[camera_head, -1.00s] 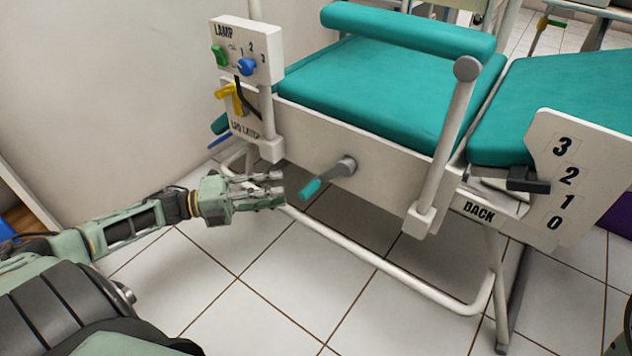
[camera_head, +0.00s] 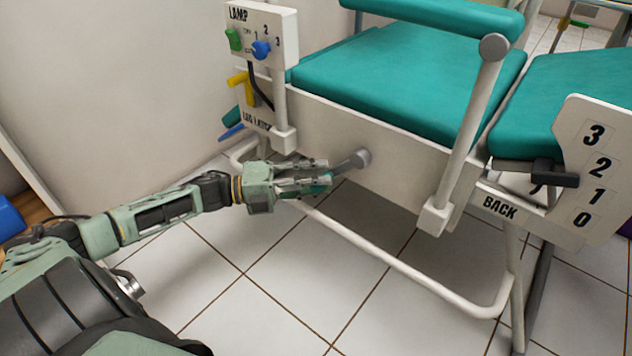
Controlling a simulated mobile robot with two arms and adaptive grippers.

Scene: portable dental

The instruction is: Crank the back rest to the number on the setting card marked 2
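The hand crank (camera_head: 351,162) sticks out of the side panel under the teal seat, with a grey arm and a teal grip. My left gripper (camera_head: 318,177) is at the teal grip, its fingers apart on either side of it and partly hiding it. I cannot tell whether they touch it. The white BACK number plate (camera_head: 570,136) at the right reads 3, 2, 1, 0 from top to bottom. A dark pointer (camera_head: 550,179) on its left side sits between the heights of 2 and 1. No separate setting card is recognisable. My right gripper is out of view.
The LAMP panel (camera_head: 284,26) with green and blue knobs stands at upper left, above a yellow lever (camera_head: 238,86). A white armrest post (camera_head: 465,130) rises right of the crank. A white frame tube (camera_head: 400,268) runs below. The tiled floor in front is clear.

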